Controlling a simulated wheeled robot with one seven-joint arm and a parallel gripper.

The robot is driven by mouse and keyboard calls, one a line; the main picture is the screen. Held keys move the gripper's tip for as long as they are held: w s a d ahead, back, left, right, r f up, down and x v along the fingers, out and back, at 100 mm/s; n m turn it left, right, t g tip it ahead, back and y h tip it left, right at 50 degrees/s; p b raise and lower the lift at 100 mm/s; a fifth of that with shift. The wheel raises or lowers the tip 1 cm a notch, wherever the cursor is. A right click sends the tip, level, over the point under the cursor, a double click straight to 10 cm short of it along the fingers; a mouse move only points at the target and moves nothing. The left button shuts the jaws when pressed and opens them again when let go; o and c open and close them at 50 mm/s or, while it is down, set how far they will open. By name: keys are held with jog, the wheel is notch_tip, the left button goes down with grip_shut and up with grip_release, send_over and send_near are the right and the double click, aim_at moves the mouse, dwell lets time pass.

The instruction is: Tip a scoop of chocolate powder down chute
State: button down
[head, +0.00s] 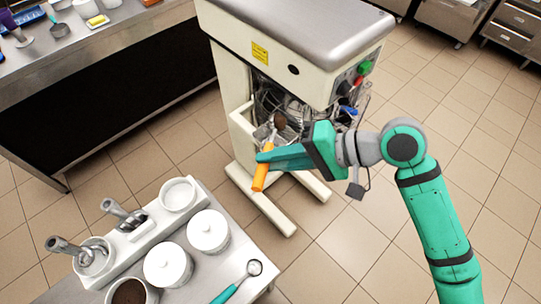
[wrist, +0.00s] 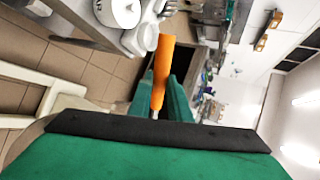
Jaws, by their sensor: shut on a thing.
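My gripper (head: 264,158) is shut on an orange-handled scoop (head: 260,179) in front of the cream machine (head: 240,85). The scoop's bowl end holds a dark brown heap, the chocolate powder (head: 280,121), close to the machine's wire guard (head: 262,98). In the wrist view the orange handle (wrist: 162,75) stands between the green fingers (wrist: 172,98); the bowl is hidden there. Metal parts crowd the machine's front around the scoop. I cannot clearly make out the chute or tell whether the scoop touches it.
A steel table (head: 205,278) at the front left holds white lidded jars (head: 168,265), an open pot of brown powder (head: 130,293), a utensil rack (head: 140,230) and a teal-handled scoop (head: 238,282). A counter (head: 105,45) stands at the back left. Tiled floor (head: 360,240) is clear to the right.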

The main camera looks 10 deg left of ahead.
jog(key=shift+d+f+y, duration=0.15)
jog(key=shift+f+y, duration=0.2)
jog(key=shift+y, duration=0.75)
jog(key=shift+d+f+y, duration=0.1)
jog(key=shift+f+y, duration=0.2)
jog(key=shift+y, duration=0.8)
